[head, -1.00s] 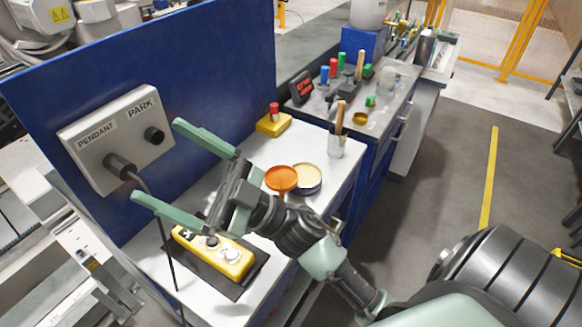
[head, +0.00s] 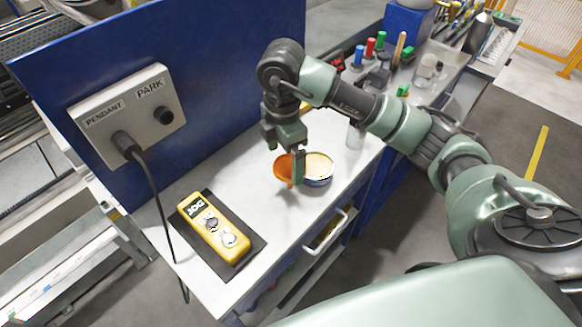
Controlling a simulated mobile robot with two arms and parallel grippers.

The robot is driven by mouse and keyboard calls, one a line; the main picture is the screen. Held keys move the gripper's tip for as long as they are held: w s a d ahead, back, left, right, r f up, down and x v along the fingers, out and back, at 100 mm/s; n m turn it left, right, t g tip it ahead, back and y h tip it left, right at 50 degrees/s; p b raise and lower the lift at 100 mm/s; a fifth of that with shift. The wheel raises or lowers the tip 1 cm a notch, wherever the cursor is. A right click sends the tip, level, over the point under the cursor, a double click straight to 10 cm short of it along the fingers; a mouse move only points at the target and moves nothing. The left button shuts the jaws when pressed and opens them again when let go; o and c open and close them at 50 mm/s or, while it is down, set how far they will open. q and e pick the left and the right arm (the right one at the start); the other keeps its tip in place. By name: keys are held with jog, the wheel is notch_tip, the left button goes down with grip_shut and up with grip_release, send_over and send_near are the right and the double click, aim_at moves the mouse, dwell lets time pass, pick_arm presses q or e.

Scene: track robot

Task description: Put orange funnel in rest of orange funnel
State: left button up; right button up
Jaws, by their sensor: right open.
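The orange funnel (head: 282,168) is on the white bench top, its wide mouth facing up. Part of it is hidden by my right gripper (head: 296,172), which points down at it from above. A round tin (head: 317,182) with a dark blue side and pale contents stands just right of the funnel. I cannot make out which thing is the funnel's rest. My left gripper is not in view.
A yellow pendant (head: 213,226) lies on a black mat (head: 249,246) at the front, with a cable (head: 157,215) hanging nearby. A blue panel (head: 215,85) backs the bench. The bench left of the funnel is clear.

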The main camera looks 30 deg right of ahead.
aim_at(288, 171)
jog(key=f, duration=0.1)
jog(key=f+p, duration=0.1)
jog(key=f, duration=0.1)
jog(key=s+f+p, duration=0.1)
jog(key=shift+d+f, duration=0.3)
jog(key=shift+w+f, duration=0.1)
jog(key=shift+f, duration=0.6)
jog(key=c, duration=1.6)
jog(key=shift+o, duration=0.2)
jog(key=shift+r, duration=0.15)
jog(key=shift+w+r, duration=0.1)
jog(key=shift+r, duration=0.45)
notch_tip(288, 171, up, 7)
jog(key=shift+a+r+b, duration=0.1)
jog(key=shift+b, duration=0.75)
notch_tip(288, 171, up, 12)
jog(key=shift+f+p, duration=0.25)
jog(key=shift+p, duration=0.2)
